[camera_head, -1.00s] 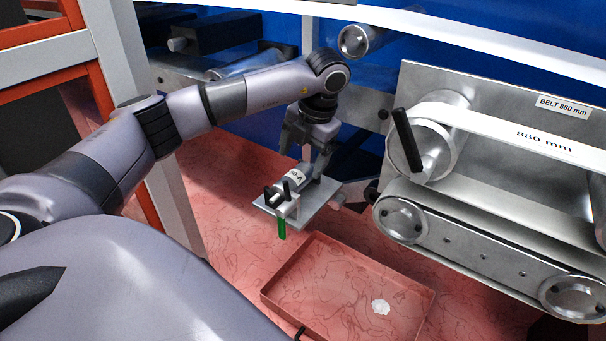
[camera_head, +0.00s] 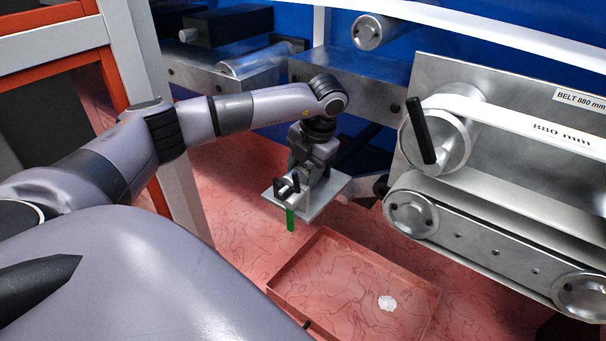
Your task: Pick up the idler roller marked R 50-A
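A small grey roller (camera_head: 288,187) sits at a small metal plate (camera_head: 325,197) with dark pegs and a green tab (camera_head: 290,219). Its label does not show now, as my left gripper covers most of it. My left gripper (camera_head: 306,176) points down over the plate, right at the roller. Its fingers are too dark and overlapped to tell whether they are closed on it. My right gripper is out of view.
A shallow red tray (camera_head: 350,318) with a small white piece (camera_head: 387,302) lies in front of the plate. A belt unit (camera_head: 500,75) marked 880 mm, with a black handle (camera_head: 420,130), stands close on the right. An orange and grey frame (camera_head: 150,90) stands left.

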